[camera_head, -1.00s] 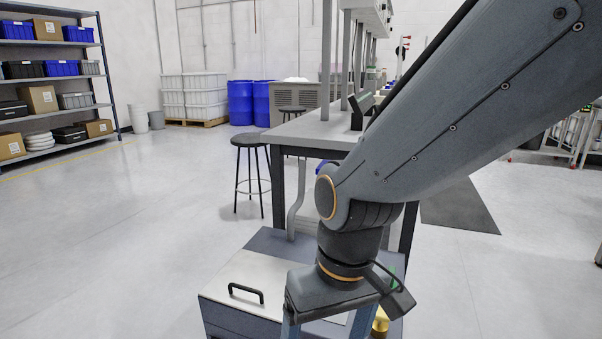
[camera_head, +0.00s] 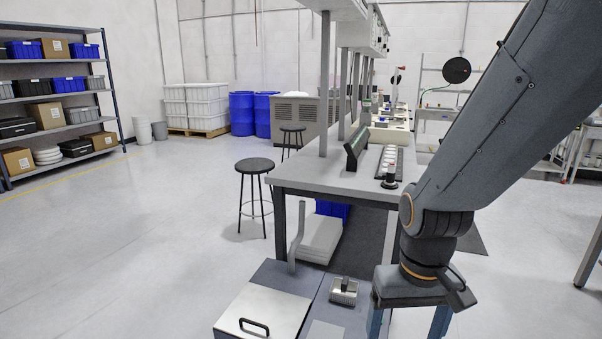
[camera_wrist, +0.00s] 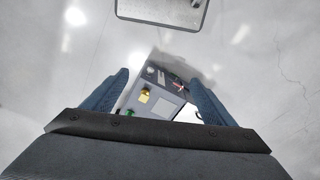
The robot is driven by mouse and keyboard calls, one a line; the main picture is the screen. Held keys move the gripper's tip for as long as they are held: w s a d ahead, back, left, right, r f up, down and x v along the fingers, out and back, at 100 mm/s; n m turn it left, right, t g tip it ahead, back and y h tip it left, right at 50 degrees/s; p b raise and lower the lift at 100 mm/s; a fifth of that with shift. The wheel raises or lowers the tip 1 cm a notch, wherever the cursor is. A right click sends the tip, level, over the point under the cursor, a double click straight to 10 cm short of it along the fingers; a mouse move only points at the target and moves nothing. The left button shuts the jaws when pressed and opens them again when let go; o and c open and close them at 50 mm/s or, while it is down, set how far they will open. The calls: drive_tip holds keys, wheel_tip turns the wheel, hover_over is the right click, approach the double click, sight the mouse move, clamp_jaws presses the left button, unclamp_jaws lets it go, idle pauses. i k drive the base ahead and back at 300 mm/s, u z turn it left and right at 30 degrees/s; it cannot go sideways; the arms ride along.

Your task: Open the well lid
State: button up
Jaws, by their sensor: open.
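A pale flat lid (camera_head: 275,307) with a black bar handle (camera_head: 254,327) lies shut on the left part of a grey box-like fixture (camera_head: 318,287) at the bottom of the head view. My gripper (camera_head: 408,325) is to the right of the lid and apart from it. Its blue fingers point down, and their tips are cut off by the frame. In the wrist view my gripper (camera_wrist: 157,90) is open and empty. A grey box (camera_wrist: 158,85) with a yellow part and a green part shows between the fingers there. I cannot make out the lid's handle in that view.
The floor at left is clear.

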sight(258, 311)
drive_tip(key=k, duration=1.25)
drive_tip(key=u, duration=0.7)
drive_tip(key=i, duration=1.55)
drive_tip(key=z, duration=0.7)
